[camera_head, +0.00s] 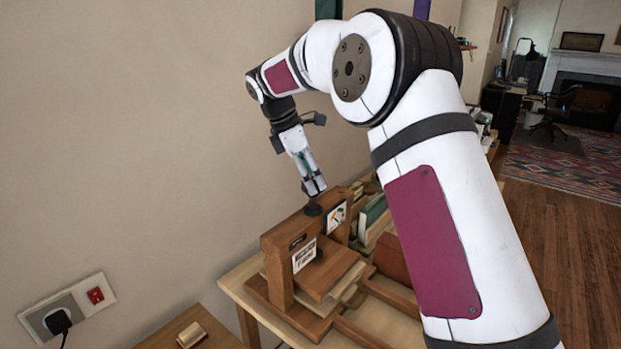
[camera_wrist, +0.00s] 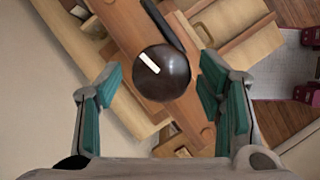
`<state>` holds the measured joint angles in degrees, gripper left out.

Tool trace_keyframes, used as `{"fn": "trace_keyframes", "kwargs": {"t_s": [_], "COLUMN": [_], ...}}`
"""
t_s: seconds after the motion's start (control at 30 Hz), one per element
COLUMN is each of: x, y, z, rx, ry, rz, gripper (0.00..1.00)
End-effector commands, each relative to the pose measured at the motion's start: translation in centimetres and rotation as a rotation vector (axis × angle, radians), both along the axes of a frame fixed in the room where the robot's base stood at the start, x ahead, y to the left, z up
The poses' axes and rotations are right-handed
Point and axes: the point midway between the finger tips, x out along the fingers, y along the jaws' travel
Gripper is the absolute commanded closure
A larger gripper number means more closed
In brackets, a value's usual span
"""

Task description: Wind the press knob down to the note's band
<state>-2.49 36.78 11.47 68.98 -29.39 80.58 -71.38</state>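The wooden press (camera_head: 275,243) stands on a table by the wall. Its dark round knob (camera_head: 312,209) is on top of the crossbeam. In the wrist view the knob (camera_wrist: 165,82) is a glossy dark ball with a white stripe, slanting from upper left to lower right. My gripper (camera_head: 316,190) points down at the knob. In the wrist view its teal-padded fingers are apart on either side of the knob, with gaps showing. A white card with dark marks (camera_head: 304,257) is on the press front; another card with a picture (camera_head: 336,217) is behind. I cannot tell which is the note, and its band is unreadable.
Boards or books (camera_head: 335,279) lie under the crossbeam. Upright books (camera_head: 372,215) stand behind the press. A wall socket with a black plug (camera_head: 60,321) is at lower left. My arm hides part of the table's right side.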

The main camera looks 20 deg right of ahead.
Motion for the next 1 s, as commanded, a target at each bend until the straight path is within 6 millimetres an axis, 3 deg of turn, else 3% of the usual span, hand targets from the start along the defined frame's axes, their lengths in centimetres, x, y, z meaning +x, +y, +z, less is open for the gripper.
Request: {"fn": "trace_keyframes", "kwargs": {"t_s": [0.27,0.43,0.8,1.0], "x": [-0.1,-0.1,0.0,-0.1], "y": [0.0,0.4,3.2,4.2], "z": [-0.4,0.5,7.1,9.7], "rx": [0.0,0.0,0.001,0.0], "ry": [0.009,0.008,0.005,0.006], "rz": [0.0,0.0,0.001,0.001], "gripper": [0.33,0.33,0.33,0.33]}}
